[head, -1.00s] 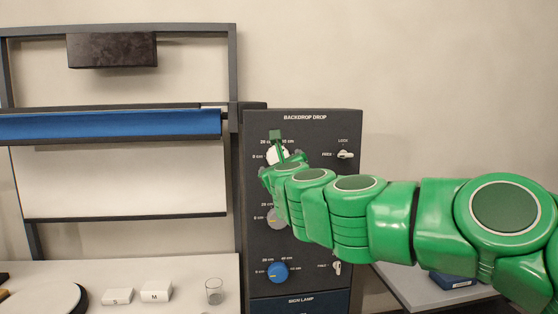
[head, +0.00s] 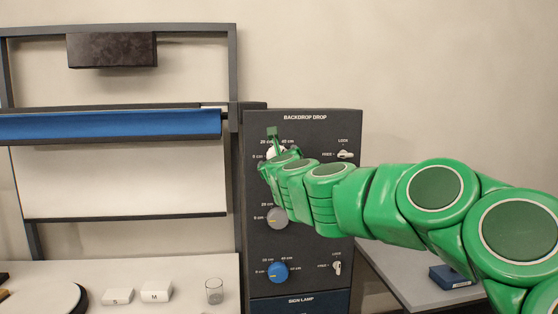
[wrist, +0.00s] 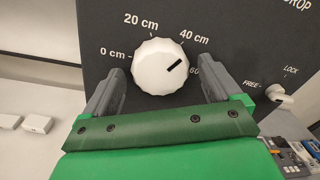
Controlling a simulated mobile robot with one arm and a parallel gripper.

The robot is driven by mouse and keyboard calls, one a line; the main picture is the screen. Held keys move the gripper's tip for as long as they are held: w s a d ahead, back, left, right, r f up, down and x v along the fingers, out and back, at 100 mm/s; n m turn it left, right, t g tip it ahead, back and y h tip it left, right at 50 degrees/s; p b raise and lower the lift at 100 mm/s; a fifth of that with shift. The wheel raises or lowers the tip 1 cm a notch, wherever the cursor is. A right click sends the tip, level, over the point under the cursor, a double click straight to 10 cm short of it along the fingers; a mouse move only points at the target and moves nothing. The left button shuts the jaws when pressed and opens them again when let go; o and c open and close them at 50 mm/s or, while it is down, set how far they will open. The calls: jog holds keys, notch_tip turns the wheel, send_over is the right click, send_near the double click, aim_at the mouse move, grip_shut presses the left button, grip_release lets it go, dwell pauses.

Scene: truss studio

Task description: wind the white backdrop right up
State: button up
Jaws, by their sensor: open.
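The white backdrop (head: 125,180) hangs partly down in the frame at left, its dark bottom bar (head: 125,217) well above the table. The white knob (wrist: 158,68) is at the top of the panel marked BACKDROP DROP. Its black pointer mark faces right and up, between 40 and 60 cm. My gripper (wrist: 160,84) is open, with one finger on each side of the knob. I cannot tell whether the fingers touch it. In the head view my gripper (head: 274,148) hides much of the knob. The lock switch (wrist: 279,93) right of the knob leans toward FREE.
A grey knob (head: 277,218) and a blue knob (head: 278,272) sit below on the same panel (head: 318,225). A rolled blue backdrop (head: 110,125) crosses in front of the white one. A glass (head: 214,290) stands on the left table.

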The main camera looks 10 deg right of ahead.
jog(key=c, duration=1.1)
jog(key=shift+o, duration=0.2)
